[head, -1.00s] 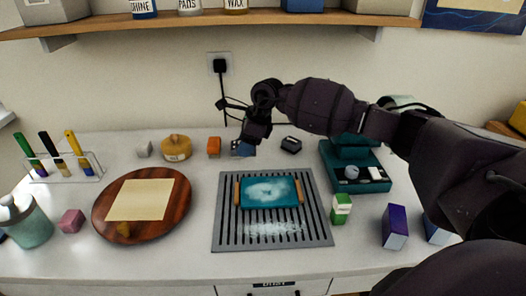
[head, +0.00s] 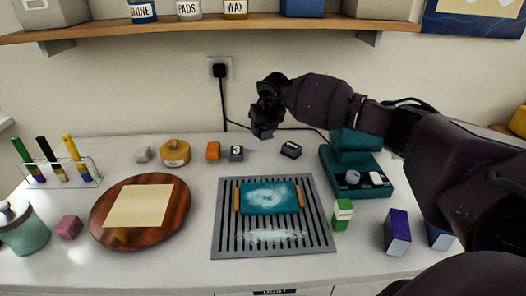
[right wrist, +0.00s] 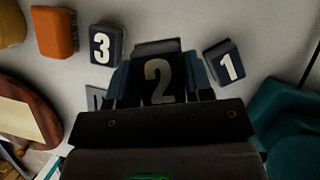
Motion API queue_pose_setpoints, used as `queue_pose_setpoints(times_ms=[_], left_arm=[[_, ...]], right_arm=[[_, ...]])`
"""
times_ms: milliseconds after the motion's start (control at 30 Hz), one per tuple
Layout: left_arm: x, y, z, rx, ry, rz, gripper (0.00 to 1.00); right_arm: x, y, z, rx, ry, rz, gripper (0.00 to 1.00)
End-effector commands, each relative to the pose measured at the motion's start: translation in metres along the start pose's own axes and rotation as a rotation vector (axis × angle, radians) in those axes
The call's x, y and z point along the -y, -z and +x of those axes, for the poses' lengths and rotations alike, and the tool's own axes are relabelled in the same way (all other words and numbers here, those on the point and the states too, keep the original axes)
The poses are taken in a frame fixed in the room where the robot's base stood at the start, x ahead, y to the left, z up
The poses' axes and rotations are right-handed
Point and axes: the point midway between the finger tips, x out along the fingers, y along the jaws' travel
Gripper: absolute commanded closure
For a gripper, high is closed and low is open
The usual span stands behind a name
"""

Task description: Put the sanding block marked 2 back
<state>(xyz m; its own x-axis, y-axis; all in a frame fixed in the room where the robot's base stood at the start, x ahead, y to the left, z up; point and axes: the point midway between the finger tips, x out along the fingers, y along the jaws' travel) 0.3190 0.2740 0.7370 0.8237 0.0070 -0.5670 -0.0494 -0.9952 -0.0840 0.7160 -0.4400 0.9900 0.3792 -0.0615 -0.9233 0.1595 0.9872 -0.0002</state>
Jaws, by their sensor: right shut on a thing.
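The sanding block marked 2 (right wrist: 158,80) is dark with a pale number, between the fingers of my right gripper (right wrist: 160,84) in the right wrist view. In the head view, my right gripper (head: 264,122) is shut on it above the back of the counter, and the block is mostly hidden by the fingers. The block marked 3 (head: 236,153) stands to the left below it, also in the right wrist view (right wrist: 104,44). The block marked 1 (right wrist: 225,62) is on the other side, a dark block (head: 291,150) in the head view. My left gripper is out of view.
An orange block (head: 213,150) and a round tan container (head: 175,153) stand left of block 3. A teal machine (head: 355,170) stands at the right, under my right arm. A grey grate (head: 225,235) with a teal tray (head: 268,198) lies in front.

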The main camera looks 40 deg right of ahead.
Motion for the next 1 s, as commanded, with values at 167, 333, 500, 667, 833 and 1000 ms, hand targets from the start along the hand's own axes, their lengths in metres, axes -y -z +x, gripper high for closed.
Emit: queue_pose_setpoints(times_ms=[167, 333, 500, 667, 833, 1000], left_arm=[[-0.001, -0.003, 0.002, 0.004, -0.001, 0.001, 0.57], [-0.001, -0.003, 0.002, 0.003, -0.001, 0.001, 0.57], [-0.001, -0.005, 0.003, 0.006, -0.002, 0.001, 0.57], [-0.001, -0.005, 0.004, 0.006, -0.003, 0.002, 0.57], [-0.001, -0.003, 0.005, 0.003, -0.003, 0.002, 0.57], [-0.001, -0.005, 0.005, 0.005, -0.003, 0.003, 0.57]], right_arm=[[-0.001, 0.011, 0.025, -0.003, -0.002, -0.001, 0.75], [0.000, 0.015, 0.035, -0.003, -0.001, -0.001, 0.75], [-0.001, 0.026, 0.060, -0.006, -0.002, -0.002, 0.75], [-0.001, 0.031, 0.073, -0.002, -0.001, -0.003, 0.75], [-0.001, 0.030, 0.072, -0.001, -0.001, -0.003, 0.75], [-0.001, 0.031, 0.074, -0.002, -0.001, -0.003, 0.75]])
